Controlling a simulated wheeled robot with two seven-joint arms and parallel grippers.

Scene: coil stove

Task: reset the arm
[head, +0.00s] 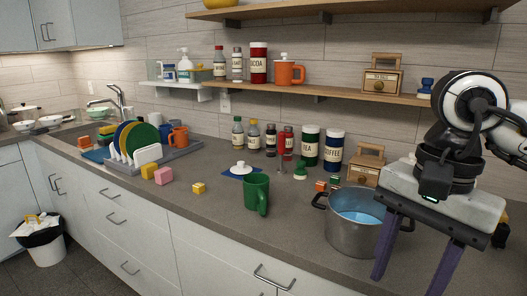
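My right gripper (407,284) is at the right of the head view, its two purple fingers pointing down and spread apart. Nothing shows between them; grey counter is visible in the gap. The left finger overlaps the right side of a metal pot (350,238) in the picture; I cannot tell whether they touch. My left gripper is not in view.
The pot has blue inside and stands on the grey counter (215,215). A green mug (256,194), a wooden box (365,170) and canisters (309,146) stand nearby. A shelf (330,90) runs above.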

